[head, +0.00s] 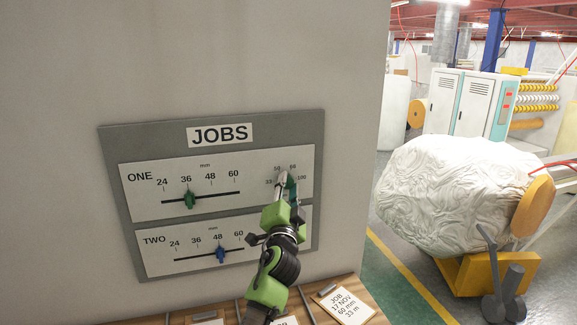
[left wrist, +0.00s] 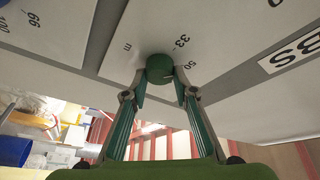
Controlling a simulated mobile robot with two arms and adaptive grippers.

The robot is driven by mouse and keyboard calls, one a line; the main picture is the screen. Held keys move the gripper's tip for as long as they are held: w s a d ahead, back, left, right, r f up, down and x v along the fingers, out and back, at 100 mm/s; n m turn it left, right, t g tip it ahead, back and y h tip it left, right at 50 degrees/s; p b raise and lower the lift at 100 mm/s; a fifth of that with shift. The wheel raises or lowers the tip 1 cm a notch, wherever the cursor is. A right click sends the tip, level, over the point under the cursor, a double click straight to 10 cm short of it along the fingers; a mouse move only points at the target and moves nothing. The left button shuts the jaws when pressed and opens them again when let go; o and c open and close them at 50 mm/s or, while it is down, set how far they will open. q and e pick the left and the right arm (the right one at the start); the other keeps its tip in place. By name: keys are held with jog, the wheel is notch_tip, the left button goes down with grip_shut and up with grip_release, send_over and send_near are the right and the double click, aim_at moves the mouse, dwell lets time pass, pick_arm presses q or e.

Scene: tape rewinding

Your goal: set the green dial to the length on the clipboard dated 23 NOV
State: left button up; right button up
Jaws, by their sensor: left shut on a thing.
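The green dial (left wrist: 159,68) is on the white ONE panel, with the length labels 33 and 50 beside it in the left wrist view. A white mark on the dial points to the right, toward the 50 side. My left gripper (head: 285,184) is shut on the dial and hides most of it in the head view. A clipboard (head: 343,304) below reads JOB, 17 NOV, 60 mm, 33 m. Two other clipboards are cut off at the bottom edge. No 23 NOV date is readable. My right gripper is not in view.
The JOBS board (head: 113,158) is on a grey wall. Its green slider (head: 189,200) is near 36 and its blue slider (head: 221,254) near 48. A wooden ledge (head: 376,318) lies below. A large wrapped roll (head: 440,195) stands on the right, beyond the wall.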

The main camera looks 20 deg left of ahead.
pick_arm(q)
jog(key=shift+a+r+m+g+h+p, duration=0.1)
jog(key=shift+m+g+h+p, duration=0.35)
jog(key=shift+m, duration=0.7)
jog(key=shift+a+r+m+g+h+p, duration=0.1)
jog(key=shift+m+g+p, duration=0.15)
jog(key=shift+m+p, duration=0.65)
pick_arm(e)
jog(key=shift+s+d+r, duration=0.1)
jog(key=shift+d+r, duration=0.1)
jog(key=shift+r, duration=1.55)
pick_arm(q)
jog(key=shift+m, duration=0.35)
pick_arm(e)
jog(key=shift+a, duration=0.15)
pick_arm(q)
jog(key=o, duration=1)
jog(key=shift+o, duration=0.6)
jog(key=shift+w+f, duration=0.15)
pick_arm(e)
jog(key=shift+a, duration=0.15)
